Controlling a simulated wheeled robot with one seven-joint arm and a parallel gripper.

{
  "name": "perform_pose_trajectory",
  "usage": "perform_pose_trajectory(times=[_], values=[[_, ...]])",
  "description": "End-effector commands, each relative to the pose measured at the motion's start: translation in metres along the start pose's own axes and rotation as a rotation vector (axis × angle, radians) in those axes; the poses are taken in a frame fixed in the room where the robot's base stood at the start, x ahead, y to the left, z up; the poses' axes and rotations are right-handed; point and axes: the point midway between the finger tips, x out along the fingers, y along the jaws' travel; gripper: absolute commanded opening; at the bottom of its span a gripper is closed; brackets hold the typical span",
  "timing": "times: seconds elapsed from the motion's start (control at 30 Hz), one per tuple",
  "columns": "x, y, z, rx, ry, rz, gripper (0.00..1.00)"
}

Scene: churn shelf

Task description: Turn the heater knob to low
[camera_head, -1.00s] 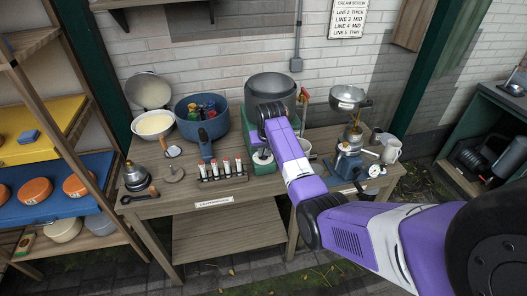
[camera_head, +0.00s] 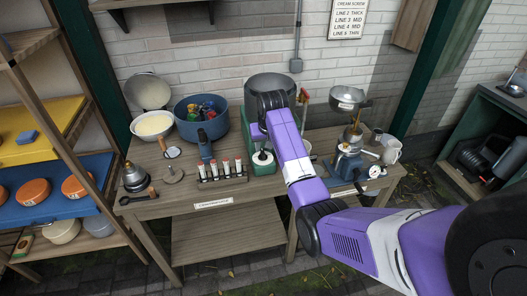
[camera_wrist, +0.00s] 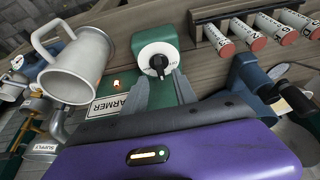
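The green heater (camera_head: 262,168) stands on the wooden bench with a wide grey pot (camera_head: 270,82) above it. Its front carries a white round dial; in the wrist view the heater knob (camera_wrist: 159,64) is black, at the middle of that white dial (camera_wrist: 146,53). The marks on the dial are too small to read. My gripper (camera_wrist: 161,76) points at the knob, its two grey fingers apart, one on each side just below the knob in the picture. I cannot tell whether they touch it. In the head view my arm hides the fingers.
A small orange light (camera_wrist: 117,83) glows near the WARMER label (camera_wrist: 106,107). A grey mug (camera_wrist: 78,68) is left in the wrist view. A rack of red-capped tubes (camera_head: 222,178) stands left of the heater. A blue pot (camera_head: 201,118) and grinder (camera_head: 348,160) flank the arm.

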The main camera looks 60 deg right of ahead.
Motion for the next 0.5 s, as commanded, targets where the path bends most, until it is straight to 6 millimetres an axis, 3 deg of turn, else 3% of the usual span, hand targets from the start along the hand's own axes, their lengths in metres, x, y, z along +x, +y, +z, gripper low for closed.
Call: perform_pose_trajectory(times=[0.2, 0.5], values=[[-0.024, -0.001, 0.000, -0.001, 0.001, -0.001, 0.34], [-0.030, 0.000, 0.001, -0.001, -0.001, 0.000, 0.34]])
